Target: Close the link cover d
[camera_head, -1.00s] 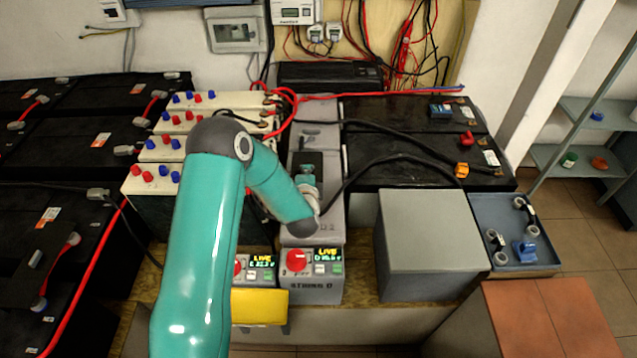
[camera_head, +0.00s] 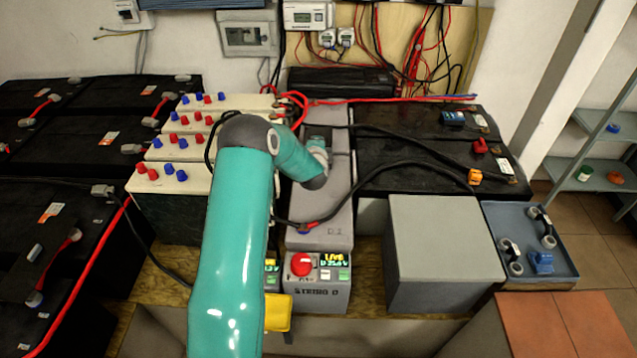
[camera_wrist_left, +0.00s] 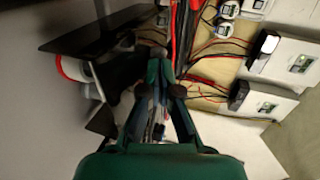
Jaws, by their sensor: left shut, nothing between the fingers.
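In the head view, the grey string D bank (camera_head: 327,213), marked "D-2", stands in the middle behind the STRING D panel (camera_head: 318,276). A dark recess or panel shows at its far part, partly hidden by my left arm. I cannot clearly tell the link cover d from the grey housing. My left gripper (camera_head: 317,143) is over the far part of this bank, mostly hidden by its own wrist. In the left wrist view the left gripper (camera_wrist_left: 160,75) is shut and empty, and contact is unclear. A dark plate (camera_wrist_left: 92,32) shows left of it. My right gripper is not in view.
A black cable (camera_head: 400,166) loops over the bank's right side. Black batteries (camera_head: 430,150) and a grey box (camera_head: 440,235) stand to the right. White-topped batteries (camera_head: 170,178) with red and blue caps stand left. A blue-grey tray (camera_head: 545,270) lies far right.

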